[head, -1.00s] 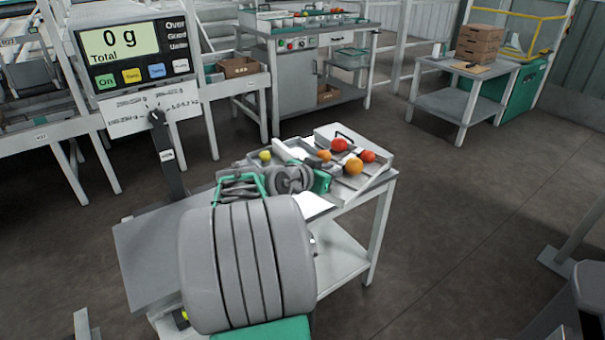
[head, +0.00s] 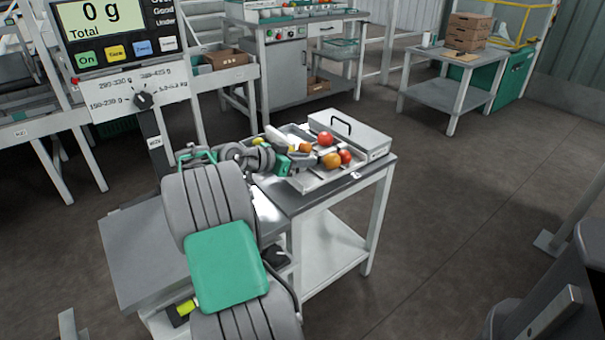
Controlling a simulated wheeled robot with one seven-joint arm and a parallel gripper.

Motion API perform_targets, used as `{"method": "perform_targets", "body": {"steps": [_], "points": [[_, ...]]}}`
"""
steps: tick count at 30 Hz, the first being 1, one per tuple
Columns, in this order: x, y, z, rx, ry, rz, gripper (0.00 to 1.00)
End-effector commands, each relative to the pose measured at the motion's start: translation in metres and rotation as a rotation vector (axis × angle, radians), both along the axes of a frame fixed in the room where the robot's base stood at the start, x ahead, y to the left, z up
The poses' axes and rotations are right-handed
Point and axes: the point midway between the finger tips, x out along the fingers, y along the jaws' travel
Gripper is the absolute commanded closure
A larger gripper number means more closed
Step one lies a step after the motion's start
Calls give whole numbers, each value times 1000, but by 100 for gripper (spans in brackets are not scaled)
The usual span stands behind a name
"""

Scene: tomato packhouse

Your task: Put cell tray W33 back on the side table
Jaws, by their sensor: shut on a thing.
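The cell tray (head: 313,185) is a shallow grey tray with low walls, holding several red, orange and yellow-green tomatoes. It is at the back end of the side table (head: 298,204), in front of a grey lidded box. I cannot tell whether its base touches the tabletop or hovers just above it, and W33 cannot be read. My gripper (head: 308,158) reaches in from the left and is shut on the tray. My wrist and the tomatoes hide the fingertips and part of the tray's left side.
The grey box (head: 350,136) with a black handle stands directly behind the tray. A scale display (head: 100,32) reading 0 g rises at the left. A workbench (head: 285,65) and a table with stacked cartons (head: 468,32) stand behind.

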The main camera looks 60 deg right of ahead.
Motion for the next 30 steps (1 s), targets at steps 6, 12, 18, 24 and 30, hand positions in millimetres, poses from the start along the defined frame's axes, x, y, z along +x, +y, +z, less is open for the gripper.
{"method": "perform_targets", "body": {"steps": [6, 12, 18, 24, 30], "points": [[8, -5, -27, -1, 2, 0, 100], [7, -4, -39, -3, -1, 0, 100], [7, -4, -40, 0, 0, 1, 73], [7, -4, -40, -1, -1, 1, 61], [8, -3, -39, -1, -1, 1, 61]]}}
